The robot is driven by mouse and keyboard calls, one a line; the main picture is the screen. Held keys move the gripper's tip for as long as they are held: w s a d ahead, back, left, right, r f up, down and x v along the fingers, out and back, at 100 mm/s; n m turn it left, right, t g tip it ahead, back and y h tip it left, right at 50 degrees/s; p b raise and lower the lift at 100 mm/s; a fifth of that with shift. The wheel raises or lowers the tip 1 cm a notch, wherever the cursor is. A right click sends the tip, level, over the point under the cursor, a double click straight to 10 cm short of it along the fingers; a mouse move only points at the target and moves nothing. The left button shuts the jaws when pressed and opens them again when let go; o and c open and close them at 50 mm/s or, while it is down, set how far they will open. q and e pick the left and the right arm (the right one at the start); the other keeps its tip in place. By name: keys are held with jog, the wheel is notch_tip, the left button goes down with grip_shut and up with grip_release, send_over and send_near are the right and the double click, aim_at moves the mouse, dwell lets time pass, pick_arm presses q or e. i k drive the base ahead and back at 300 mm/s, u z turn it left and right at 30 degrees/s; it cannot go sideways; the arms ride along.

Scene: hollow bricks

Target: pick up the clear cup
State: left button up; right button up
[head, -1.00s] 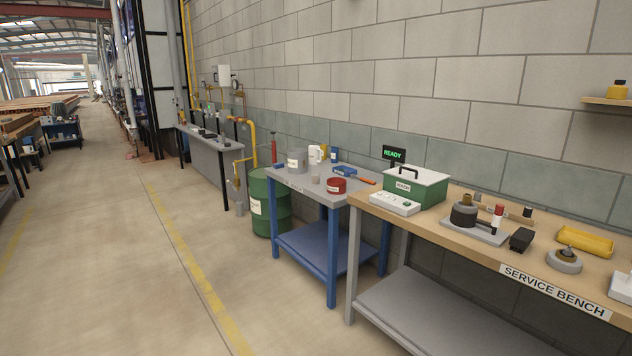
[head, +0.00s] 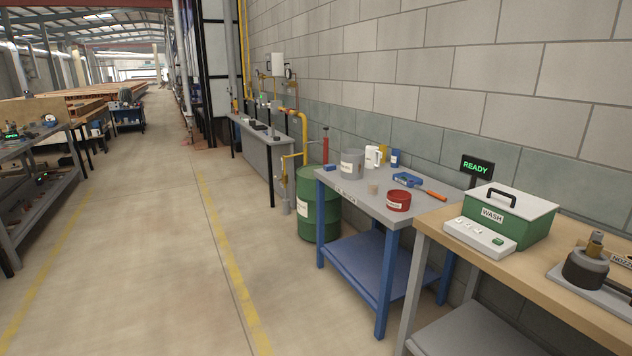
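Neither of my grippers is in view.
A white jug (head: 373,157), a blue tool (head: 407,180) and a screwdriver (head: 431,195) share the table. The wooden bench (head: 425,222) with the green wash box (head: 520,230) adjoins it at right. The floor (head: 170,270) in front is clear.

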aim_at(373, 186)
jog(key=u, duration=0.1)
jog(key=i, duration=1.2)
jog(key=z, duration=0.8)
jog(key=i, duration=1.05)
jog(key=z, duration=0.8)
